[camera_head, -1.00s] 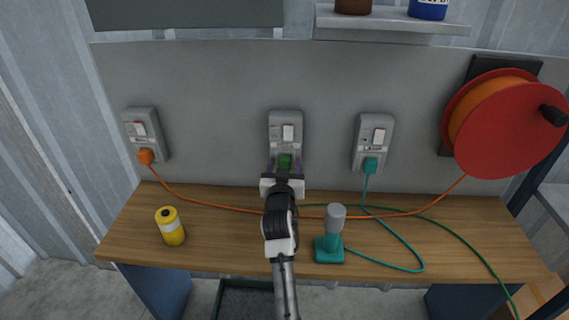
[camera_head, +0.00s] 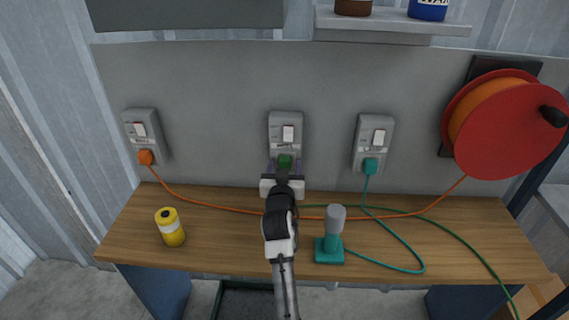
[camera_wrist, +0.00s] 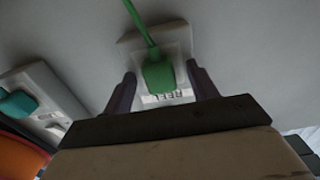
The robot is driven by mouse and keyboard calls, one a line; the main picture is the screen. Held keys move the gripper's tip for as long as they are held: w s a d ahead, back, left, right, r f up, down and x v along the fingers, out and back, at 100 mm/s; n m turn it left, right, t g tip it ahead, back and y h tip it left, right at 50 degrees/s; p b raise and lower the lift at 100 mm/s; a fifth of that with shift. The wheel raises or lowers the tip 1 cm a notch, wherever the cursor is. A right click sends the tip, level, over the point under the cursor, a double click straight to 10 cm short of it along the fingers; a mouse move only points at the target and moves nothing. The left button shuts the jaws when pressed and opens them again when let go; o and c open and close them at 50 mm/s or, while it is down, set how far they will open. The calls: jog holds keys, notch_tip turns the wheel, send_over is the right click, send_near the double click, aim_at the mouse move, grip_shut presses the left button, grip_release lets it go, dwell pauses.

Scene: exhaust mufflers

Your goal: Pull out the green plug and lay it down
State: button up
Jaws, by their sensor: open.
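The green plug (camera_head: 285,161) sits in the middle wall socket (camera_head: 286,133), above the back of the bench. In the wrist view the green plug (camera_wrist: 158,75) is seated in its socket (camera_wrist: 172,42), with its green cord running up in the picture. My gripper (camera_head: 285,166) is in front of the middle socket. In the wrist view my gripper (camera_wrist: 160,88) is open, with one dark finger on each side of the plug and a gap showing to each. In the head view my gripper partly hides the plug.
An orange plug (camera_head: 146,157) is in the left socket and a teal plug (camera_head: 370,166) in the right one. A yellow can (camera_head: 170,227) and a teal tool (camera_head: 330,247) stand on the wooden bench (camera_head: 215,255). Cords cross the bench. A red reel (camera_head: 505,125) hangs at right.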

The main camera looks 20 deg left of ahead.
grip_shut()
dwell(0.3)
jog(key=shift+s, duration=0.1)
jog(key=shift+p+v, duration=0.4)
jog(key=shift+v, duration=2.55)
